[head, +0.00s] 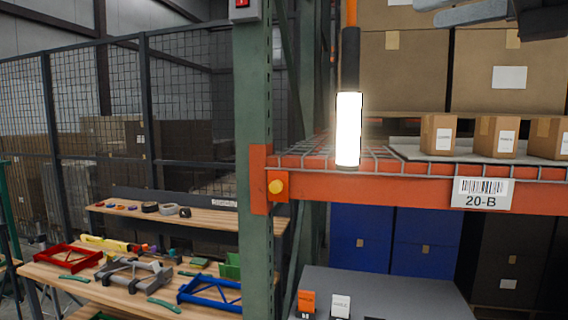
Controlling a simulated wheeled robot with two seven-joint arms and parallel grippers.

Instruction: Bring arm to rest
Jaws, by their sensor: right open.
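My right gripper (425,11) is at the top right corner of the head view, partly cut off by the picture's edge. My left gripper is not in view.
An orange shelf beam (380,187) labelled 20-B carries small boxes (438,134) on a grey tray. A lit white tube (348,130) hangs before the rack. A green post (254,160) stands left of it. A wooden bench (95,288) holds red, blue and grey parts.

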